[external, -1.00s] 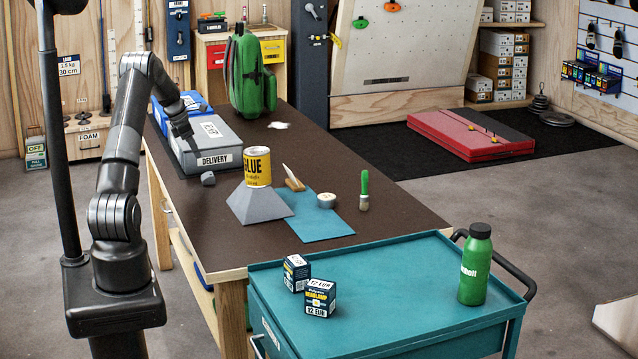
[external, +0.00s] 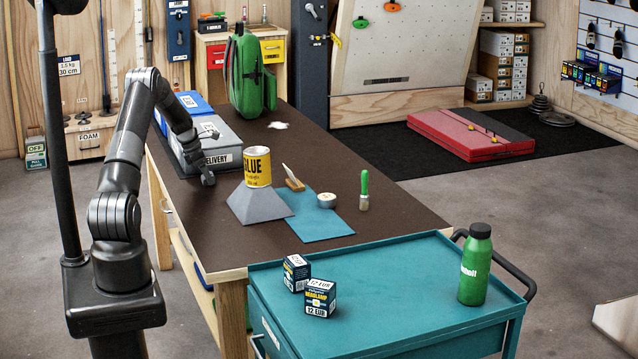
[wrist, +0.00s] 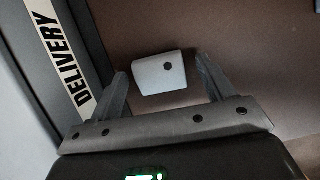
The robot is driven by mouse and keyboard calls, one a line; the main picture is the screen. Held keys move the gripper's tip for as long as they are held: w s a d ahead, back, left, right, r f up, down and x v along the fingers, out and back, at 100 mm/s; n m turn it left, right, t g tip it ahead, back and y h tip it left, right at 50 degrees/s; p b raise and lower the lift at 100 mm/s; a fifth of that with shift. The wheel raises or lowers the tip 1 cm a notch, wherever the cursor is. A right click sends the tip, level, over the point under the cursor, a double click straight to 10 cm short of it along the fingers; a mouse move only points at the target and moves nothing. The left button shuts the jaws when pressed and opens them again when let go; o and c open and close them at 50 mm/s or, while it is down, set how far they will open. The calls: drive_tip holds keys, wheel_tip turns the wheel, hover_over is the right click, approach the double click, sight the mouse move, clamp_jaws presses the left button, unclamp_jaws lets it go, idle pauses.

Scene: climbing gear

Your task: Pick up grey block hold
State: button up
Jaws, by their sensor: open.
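The grey block hold (wrist: 160,72) is a small pale grey block with a dark bolt hole. In the wrist view it lies on the brown table top, between and slightly beyond the tips of my gripper (wrist: 160,78). The two fingers are spread apart, one on each side of it, with visible gaps. In the external view my gripper (external: 207,180) points down at the table in front of the delivery box and mostly hides the hold.
The grey delivery box (external: 222,158) stands right beside my gripper; its labelled side also shows in the wrist view (wrist: 65,60). A yellow glue can (external: 257,168) on a grey pyramid (external: 260,205) stands close on the right.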

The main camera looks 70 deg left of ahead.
drive_tip(key=shift+c, duration=0.4)
drive_tip(key=shift+r, duration=0.1)
drive_tip(key=c, duration=1)
drive_tip(key=shift+r, duration=0.1)
